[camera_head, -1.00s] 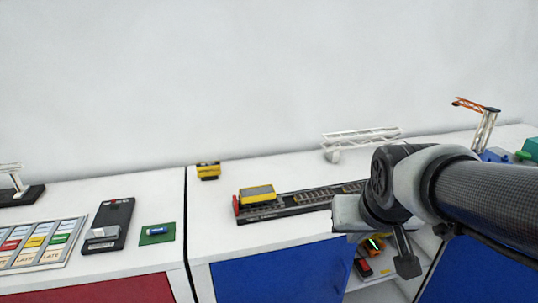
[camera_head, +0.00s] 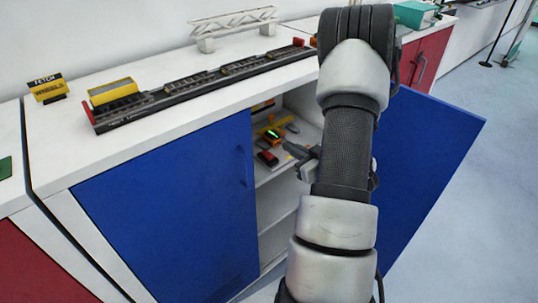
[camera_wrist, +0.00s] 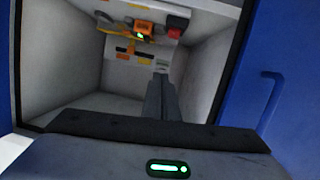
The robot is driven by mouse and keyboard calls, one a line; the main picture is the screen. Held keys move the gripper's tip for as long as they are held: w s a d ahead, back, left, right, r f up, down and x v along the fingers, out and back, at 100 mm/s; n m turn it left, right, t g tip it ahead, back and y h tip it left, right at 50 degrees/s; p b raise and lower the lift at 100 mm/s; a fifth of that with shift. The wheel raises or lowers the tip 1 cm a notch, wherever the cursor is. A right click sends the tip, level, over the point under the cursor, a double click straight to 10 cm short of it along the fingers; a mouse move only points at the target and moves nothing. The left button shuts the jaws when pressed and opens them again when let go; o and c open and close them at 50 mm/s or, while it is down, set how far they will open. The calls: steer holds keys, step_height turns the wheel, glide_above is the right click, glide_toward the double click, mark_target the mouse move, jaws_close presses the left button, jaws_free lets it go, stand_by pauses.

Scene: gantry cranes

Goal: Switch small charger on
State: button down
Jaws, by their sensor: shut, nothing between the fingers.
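I cannot make out a switch. My gripper (camera_head: 290,148) is shut and empty, at the cabinet opening to the right of these things. In the wrist view its closed fingers (camera_wrist: 160,82) point into the cabinet, apart from both.
The blue left door (camera_head: 170,205) is closed and the blue right door (camera_head: 430,165) stands open beside my arm. The shelf edge (camera_head: 275,172) and side walls bound the opening. A track with a yellow wagon (camera_head: 115,93) and a white gantry (camera_head: 235,25) stand on top.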

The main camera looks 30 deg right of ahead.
steer(key=shift+s+a+f+t+y+b, duration=0.1)
steer(key=shift+s+f+t+y+b, duration=0.15)
steer(key=shift+s+f+t+y, duration=0.25)
steer(key=shift+s+a+f+t+y+b, duration=0.1)
steer(key=shift+s+f+t+y+b, duration=0.2)
steer(key=shift+f, duration=0.4)
steer(key=b, duration=0.1)
glide_above(270, 157)
steer(key=s, duration=0.2)
steer(key=shift+w+d+f, duration=0.1)
steer(key=shift+w+f, duration=0.1)
steer(key=shift+f, duration=0.35)
steer(key=f, duration=0.1)
steer(key=w+f+b, duration=0.1)
steer(key=f, duration=0.1)
steer(key=shift+w, duration=0.15)
steer(key=shift+w+f, duration=0.1)
steer(key=shift+f, duration=0.35)
